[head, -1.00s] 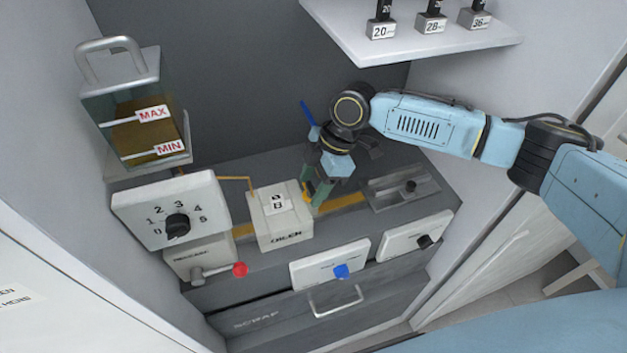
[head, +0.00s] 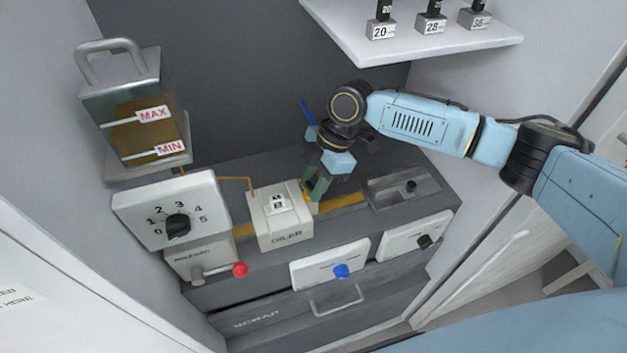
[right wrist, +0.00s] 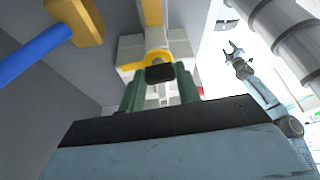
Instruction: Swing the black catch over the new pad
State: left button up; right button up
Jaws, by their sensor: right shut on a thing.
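The oiler (head: 283,229) is a cream box on the grey bench, with a yellow part (head: 309,194) at its right side. My right gripper (head: 313,193) is at that side, its green fingers pointing down. In the right wrist view its fingers (right wrist: 160,88) are shut on a small black piece, which looks like the black catch (right wrist: 160,74). A yellow rounded part (right wrist: 158,56) sits right behind the catch. I cannot make out the new pad. My left gripper (right wrist: 231,50) shows small in the right wrist view, its green fingers apart and empty.
A yellow-brown strip (head: 342,201) runs along the bench from the oiler towards a grey recessed tray (head: 385,201). A dial box (head: 192,191) and an oil tank (head: 122,91) stand left. A shelf with weights (head: 400,48) hangs above. A blue rod (right wrist: 35,47) is near my right wrist.

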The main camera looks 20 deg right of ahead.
jog(key=n+g, duration=0.1)
jog(key=n, duration=0.2)
jog(key=shift+w+a, duration=0.1)
jog(key=n+g, duration=0.1)
jog(key=n, duration=0.1)
jog(key=n+h+b, duration=0.1)
jog(key=n, duration=0.2)
jog(key=shift+w+g, duration=0.1)
jog(key=shift+g, duration=0.3)
jog(key=n+h, duration=0.1)
jog(key=n, duration=0.1)
jog(key=n+h+b, duration=0.1)
jog(key=n, duration=0.1)
jog(key=shift+a+g+b, duration=0.15)
jog(key=shift+g+b, duration=0.15)
jog(key=shift+w+n+h+b, duration=0.1)
jog(key=shift+n+h+b, duration=0.4)
jog(key=shift+n, duration=1.6)
jog(key=shift+h, duration=0.3)
jog(key=o, duration=1)
